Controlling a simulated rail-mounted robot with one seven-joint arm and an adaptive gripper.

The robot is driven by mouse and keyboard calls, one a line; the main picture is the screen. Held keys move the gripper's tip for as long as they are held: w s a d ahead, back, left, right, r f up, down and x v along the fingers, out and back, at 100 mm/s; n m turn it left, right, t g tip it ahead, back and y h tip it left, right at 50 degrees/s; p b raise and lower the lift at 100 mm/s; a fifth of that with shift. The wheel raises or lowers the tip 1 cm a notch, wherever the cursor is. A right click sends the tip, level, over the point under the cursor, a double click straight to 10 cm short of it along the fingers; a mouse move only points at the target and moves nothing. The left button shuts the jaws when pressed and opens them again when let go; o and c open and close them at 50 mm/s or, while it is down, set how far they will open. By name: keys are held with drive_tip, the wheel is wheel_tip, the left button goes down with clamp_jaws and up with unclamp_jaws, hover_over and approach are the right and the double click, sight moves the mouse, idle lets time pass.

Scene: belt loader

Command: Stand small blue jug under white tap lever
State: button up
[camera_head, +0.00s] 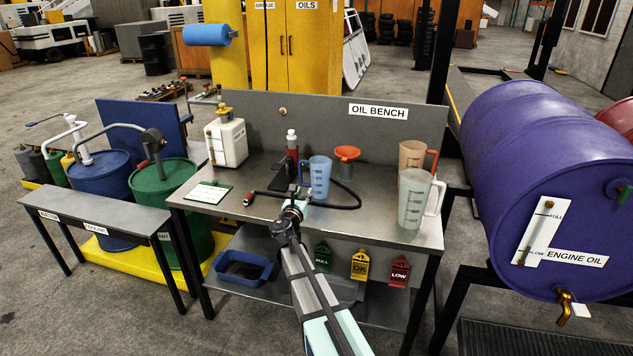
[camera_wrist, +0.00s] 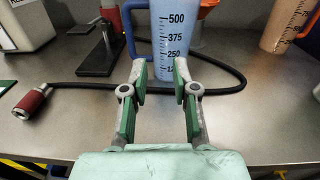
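The small blue jug (camera_head: 320,180) stands upright on the steel bench, its handle to the left. In the wrist view the jug (camera_wrist: 175,38) is straight ahead, with dark volume marks. Its top is cut off there. My gripper (camera_wrist: 160,72) is open and empty, its two fingers pointing at the jug's lower part; I cannot tell whether they touch it. In the head view my gripper (camera_head: 292,210) is at the bench front, left of and nearer than the jug. The white tap lever (camera_head: 580,310) is by the brass tap (camera_head: 565,306) under the purple engine-oil drum (camera_head: 555,150).
A larger clear jug (camera_head: 413,200), an orange-tinted jug (camera_head: 412,155) and an orange funnel (camera_head: 347,155) stand right of the blue jug. A black hose (camera_wrist: 225,88) curves around it. A dark grate (camera_head: 540,337) lies below the tap.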

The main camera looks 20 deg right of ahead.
drive_tip(key=w+a+n+t+y, duration=0.2)
drive_tip(key=a, duration=0.1)
drive_tip(key=p, duration=0.3)
approach(300, 169)
drive_tip(key=shift+y, duration=0.3)
drive_tip(key=x, duration=0.4)
drive_tip(key=shift+w+r, duration=0.2)
drive_tip(key=shift+r, duration=0.05)
drive_tip(key=shift+p+x, duration=1.2)
drive_tip(key=shift+x, duration=2.1)
drive_tip(key=shift+s+d+f, duration=0.1)
drive_tip(key=shift+s+f, duration=0.05)
drive_tip(key=shift+c, duration=0.3)
clamp_jaws()
